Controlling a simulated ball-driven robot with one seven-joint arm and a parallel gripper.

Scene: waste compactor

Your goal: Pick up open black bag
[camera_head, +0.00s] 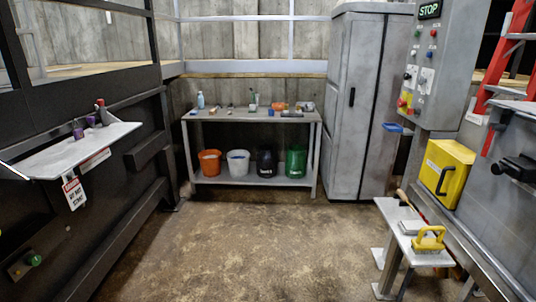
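A black container (265,163) stands on the lower shelf of the grey workbench (252,117) at the back of the room. It is between a white bucket and a green one. It is too small to tell whether it is a bag or a bucket. I cannot clearly make out any other open black bag. My gripper is not in view.
An orange bucket (210,162), the white bucket (238,163) and the green bucket (295,162) share the lower shelf. A grey cabinet (362,105) stands right of the bench. A wall shelf (70,152) juts out left; a low bench (400,228) stands right. The middle floor is clear.

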